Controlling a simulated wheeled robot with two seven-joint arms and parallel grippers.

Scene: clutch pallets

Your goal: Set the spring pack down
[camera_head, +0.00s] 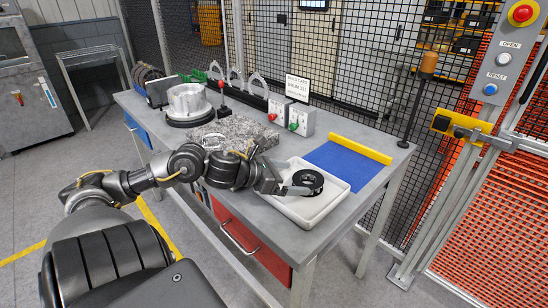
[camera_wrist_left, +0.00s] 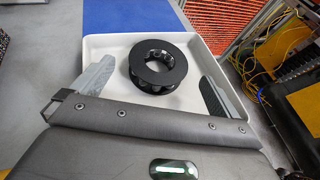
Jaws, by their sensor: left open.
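The spring pack (camera_wrist_left: 158,66) is a black ring with a hollow centre and coils showing inside. It lies in the white tray (camera_wrist_left: 104,42), toward the far middle. In the head view the spring pack (camera_head: 309,180) sits in the tray (camera_head: 313,216) at the table's front right. My left gripper (camera_wrist_left: 150,80) is open, with its two fingers spread apart on either side of the ring; in the wrist view both fingers stand clear of it. In the head view the left gripper (camera_head: 290,188) reaches in from the left at the tray. My right gripper is not in view.
A blue mat (camera_head: 343,165) with a yellow bar (camera_head: 360,149) lies just behind the tray. A grey granite-like slab (camera_head: 236,132), a metal cylinder on a black base (camera_head: 188,103) and switch boxes (camera_head: 301,119) stand farther left. Mesh fencing runs behind the table.

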